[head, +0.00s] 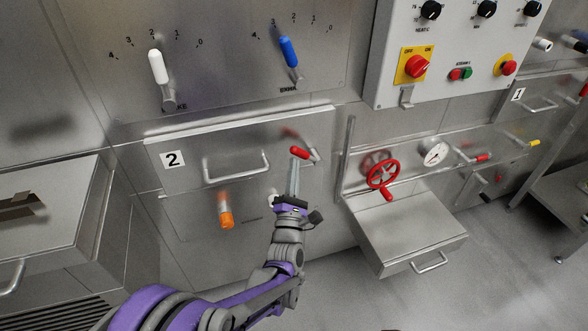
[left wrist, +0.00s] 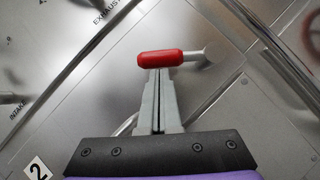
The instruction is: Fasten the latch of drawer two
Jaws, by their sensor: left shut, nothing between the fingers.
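Drawer two (head: 190,146) has a steel front with a "2" label (head: 172,159) and a bar handle (head: 238,172). Its latch (head: 300,153) is a red-gripped lever on a metal pivot at the drawer's right end. The red grip also shows in the left wrist view (left wrist: 160,59), lying across the picture with its pivot to the right. My left gripper (head: 293,170) is shut and empty, its fingers pointing up just below the red grip. In the left wrist view the fingertips (left wrist: 159,75) reach the grip's lower edge; I cannot tell whether they touch. My right gripper is not in view.
An orange-handled valve (head: 226,219) sits below the drawer. A red handwheel (head: 382,173) and a protruding steel box (head: 410,228) stand to the right. White (head: 158,68) and blue (head: 289,51) levers are above. A steel cabinet (head: 55,215) juts out at left.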

